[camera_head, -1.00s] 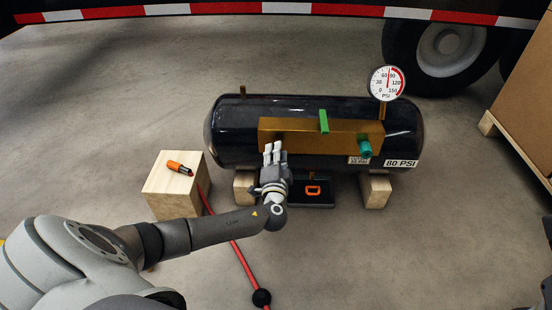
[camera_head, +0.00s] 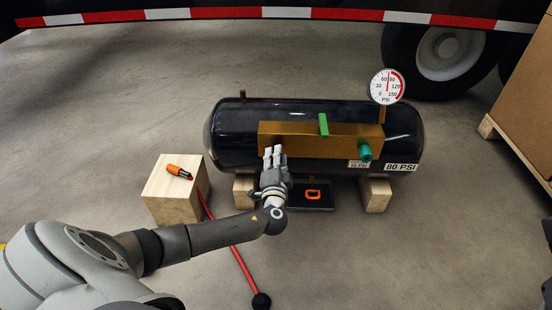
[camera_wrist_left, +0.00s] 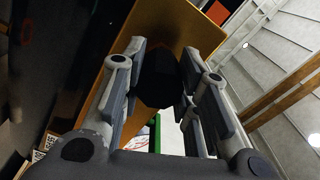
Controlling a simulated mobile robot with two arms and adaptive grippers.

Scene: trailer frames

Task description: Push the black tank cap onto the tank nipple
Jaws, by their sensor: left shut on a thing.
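The dark tank (camera_head: 230,150) lies on wooden blocks, with a brass block (camera_head: 345,132) along its front. My left gripper (camera_head: 273,154) is at the left end of the brass block, fingers pointing up toward it. In the left wrist view, its fingers (camera_wrist_left: 162,68) are shut on the black cap (camera_wrist_left: 155,80), which is against or very close to the brass block (camera_wrist_left: 192,28). The nipple is hidden, so I cannot tell whether the cap sits on it. In the head view the fingers hide the cap.
A green lever (camera_head: 323,124), a teal fitting (camera_head: 364,151) and a pressure gauge (camera_head: 387,86) are on the tank's right side. A wooden block (camera_head: 165,195) holds an orange-and-black tool (camera_head: 179,172). A dark tray (camera_head: 325,198) lies below the tank.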

